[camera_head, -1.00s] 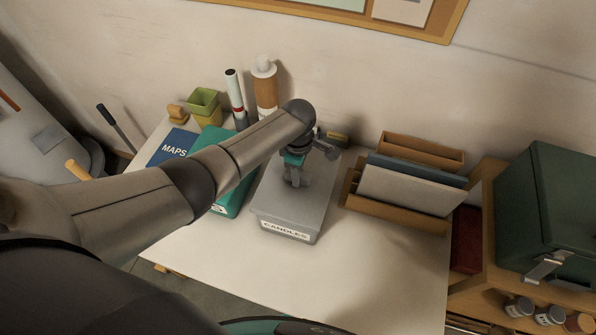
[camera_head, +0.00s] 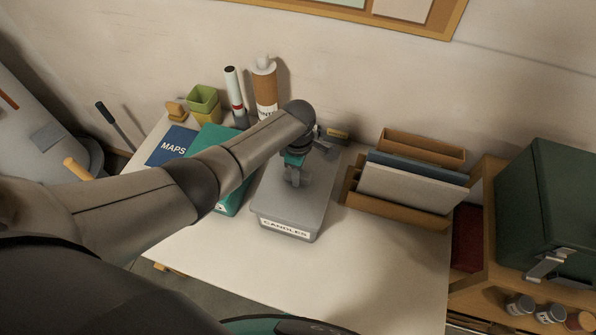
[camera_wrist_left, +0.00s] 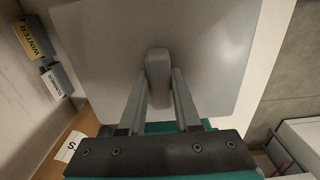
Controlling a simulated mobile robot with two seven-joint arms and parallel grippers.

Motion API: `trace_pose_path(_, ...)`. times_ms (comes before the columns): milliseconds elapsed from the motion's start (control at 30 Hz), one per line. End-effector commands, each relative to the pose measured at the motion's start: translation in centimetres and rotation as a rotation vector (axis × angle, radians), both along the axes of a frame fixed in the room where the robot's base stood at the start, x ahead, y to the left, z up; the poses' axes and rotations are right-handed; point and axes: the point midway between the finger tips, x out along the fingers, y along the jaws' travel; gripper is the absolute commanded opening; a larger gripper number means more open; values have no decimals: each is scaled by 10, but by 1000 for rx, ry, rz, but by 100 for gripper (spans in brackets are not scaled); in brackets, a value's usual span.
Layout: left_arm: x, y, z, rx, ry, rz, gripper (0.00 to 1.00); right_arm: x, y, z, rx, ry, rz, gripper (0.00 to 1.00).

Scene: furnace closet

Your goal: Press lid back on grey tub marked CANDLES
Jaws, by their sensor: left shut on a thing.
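The grey tub (camera_head: 272,226) stands on the white table, its white CANDLES label (camera_head: 285,229) facing the front edge. Its flat grey lid (camera_head: 312,200) lies over the top of the tub; I cannot tell whether it is seated all round. My left gripper (camera_head: 294,180) comes down from above and is shut on the lid's small raised handle. In the left wrist view the two fingers (camera_wrist_left: 160,85) pinch the handle (camera_wrist_left: 157,62) from both sides, with the lid (camera_wrist_left: 215,50) flat beyond them. My right gripper is not in view.
A teal box (camera_head: 228,200) and a blue MAPS book (camera_head: 174,147) lie left of the tub. Bottles and a green pot (camera_head: 203,98) stand behind. A wooden file rack (camera_head: 400,208) stands right. The table front (camera_head: 300,275) is clear.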

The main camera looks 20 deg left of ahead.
Motion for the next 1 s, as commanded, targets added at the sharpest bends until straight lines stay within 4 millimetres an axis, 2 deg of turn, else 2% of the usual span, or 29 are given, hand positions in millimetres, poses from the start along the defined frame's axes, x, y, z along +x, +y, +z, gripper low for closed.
trace_pose_path(533, 0, 0, -15, 0, 0, -1, 0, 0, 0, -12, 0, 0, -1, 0)
trace_pose_path(567, 0, 0, -15, 0, 0, -1, 33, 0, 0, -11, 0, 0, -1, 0)
trace_pose_path(867, 0, 0, -14, 0, 1, -1, 66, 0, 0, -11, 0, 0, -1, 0)
trace_pose_path(1000, 0, 0, -14, 0, 0, -1, 67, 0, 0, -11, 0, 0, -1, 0)
